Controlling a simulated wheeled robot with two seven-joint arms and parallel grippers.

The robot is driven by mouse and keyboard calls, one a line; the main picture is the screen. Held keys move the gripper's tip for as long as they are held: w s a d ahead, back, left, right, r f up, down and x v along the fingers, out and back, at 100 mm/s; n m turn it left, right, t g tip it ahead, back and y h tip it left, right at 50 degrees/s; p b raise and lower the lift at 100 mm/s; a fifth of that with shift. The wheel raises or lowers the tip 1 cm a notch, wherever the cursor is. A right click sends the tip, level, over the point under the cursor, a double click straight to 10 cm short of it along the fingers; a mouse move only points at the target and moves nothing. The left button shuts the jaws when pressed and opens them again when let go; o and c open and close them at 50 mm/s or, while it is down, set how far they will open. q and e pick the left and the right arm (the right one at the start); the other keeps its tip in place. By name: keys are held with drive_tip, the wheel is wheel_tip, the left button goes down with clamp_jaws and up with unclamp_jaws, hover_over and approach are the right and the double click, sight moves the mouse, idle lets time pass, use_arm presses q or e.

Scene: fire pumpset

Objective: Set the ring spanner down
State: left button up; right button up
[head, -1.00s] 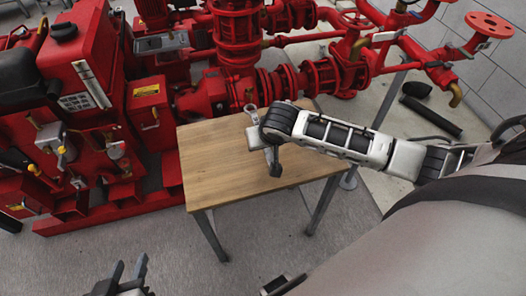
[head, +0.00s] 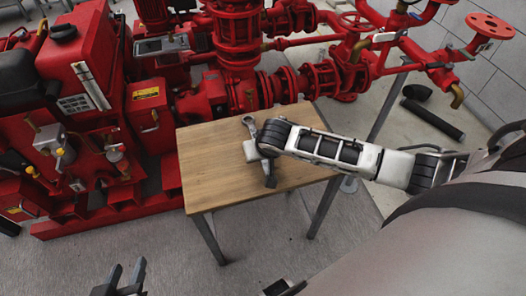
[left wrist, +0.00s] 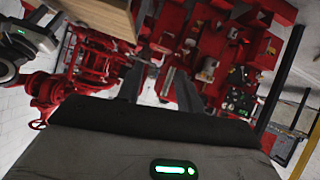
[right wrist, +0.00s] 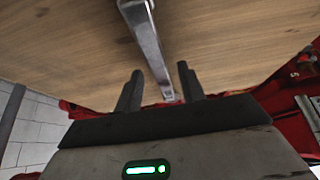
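The ring spanner (head: 249,123) is a grey metal bar with a ring end. In the head view it is low over or on the wooden table (head: 212,165), partly hidden by my right gripper (head: 257,152); I cannot tell if it touches the wood. In the right wrist view the spanner (right wrist: 150,42) runs away between the two fingers of my right gripper (right wrist: 160,90). Gaps show on both sides of it, so this gripper looks open around it. My left gripper (head: 126,274) is open and empty, low in front of the table; its fingers (left wrist: 150,82) stand apart.
The red pumpset (head: 235,95) with pipes and valves stands behind the table. A red engine unit (head: 85,60) is at the left. The table's left and front parts are bare. A dark cylinder (head: 432,118) lies on the floor at the right.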

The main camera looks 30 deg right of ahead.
drive_tip(key=shift+r, duration=0.1)
drive_tip(key=p+v, duration=0.3)
drive_tip(key=v, duration=0.8)
drive_tip(key=s+a+f+n+t+y, duration=0.25)
drive_tip(key=s+a+y, duration=0.3)
drive_tip(key=a, duration=0.45)
use_arm(q)
drive_tip(key=shift+a+r+p, duration=0.25)
drive_tip(key=shift+r+p, duration=0.2)
drive_tip(key=shift+r, duration=0.45)
use_arm(e)
drive_tip(key=s+t, duration=0.1)
drive_tip(key=s+n+t, duration=0.1)
drive_tip(key=s, duration=0.1)
drive_tip(key=s+r+n+t, duration=0.1)
drive_tip(key=s, duration=0.1)
drive_tip(key=shift+s+d+h, duration=0.15)
drive_tip(key=shift+d+h, duration=0.05)
drive_tip(key=shift+h, duration=0.15)
